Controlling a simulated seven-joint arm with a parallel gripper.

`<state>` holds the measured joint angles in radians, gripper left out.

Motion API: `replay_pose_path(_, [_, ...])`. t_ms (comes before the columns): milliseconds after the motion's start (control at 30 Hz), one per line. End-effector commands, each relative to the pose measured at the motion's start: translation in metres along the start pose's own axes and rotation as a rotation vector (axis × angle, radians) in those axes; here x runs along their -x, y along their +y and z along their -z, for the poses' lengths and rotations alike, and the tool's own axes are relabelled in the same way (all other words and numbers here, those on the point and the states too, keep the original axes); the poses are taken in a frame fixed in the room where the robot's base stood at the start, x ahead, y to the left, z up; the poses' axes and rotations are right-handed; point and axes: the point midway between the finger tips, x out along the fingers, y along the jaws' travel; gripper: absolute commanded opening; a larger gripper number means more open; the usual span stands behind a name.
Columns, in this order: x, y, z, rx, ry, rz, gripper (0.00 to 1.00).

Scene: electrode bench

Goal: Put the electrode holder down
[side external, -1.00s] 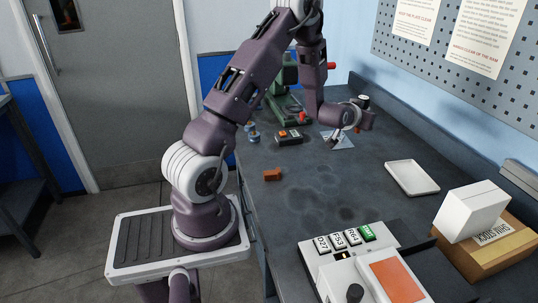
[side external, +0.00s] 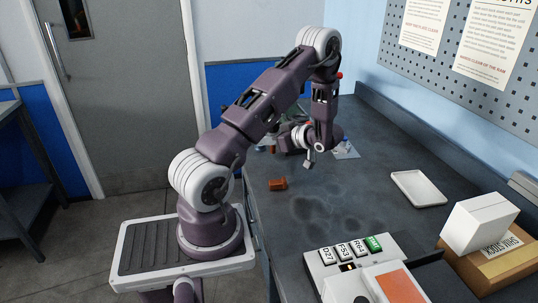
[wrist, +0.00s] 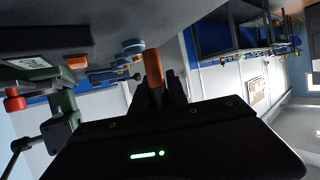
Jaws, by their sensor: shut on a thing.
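My gripper (wrist: 160,95) is shut on a copper-brown cylinder, which I take to be the electrode holder (wrist: 153,66). In the wrist view it stands out between the two dark fingertips, and its lower part is hidden by them. In the side view my gripper (side external: 280,145) is small and partly hidden by my wrist, at the far left part of the bench. A small brown patch, seemingly the held holder (side external: 272,149), shows beside it. I cannot tell whether it touches the bench.
An orange-brown block (side external: 277,184) lies near the bench's left edge. A white tray (side external: 418,188) is at the right, and a control box (side external: 322,258) in front. The middle bench is clear.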

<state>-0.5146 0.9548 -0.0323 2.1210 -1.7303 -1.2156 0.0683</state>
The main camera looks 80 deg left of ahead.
Motion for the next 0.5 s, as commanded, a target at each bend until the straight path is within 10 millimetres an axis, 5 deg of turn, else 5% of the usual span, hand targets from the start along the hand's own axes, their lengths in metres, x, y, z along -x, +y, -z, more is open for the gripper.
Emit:
replay_pose_path(200, [-0.016, 0.0, -0.038, -0.001, 0.001, -0.001, 0.0])
replay_pose_path(500, [-0.017, 0.001, -0.042, 0.001, 0.0, -0.003, 0.0])
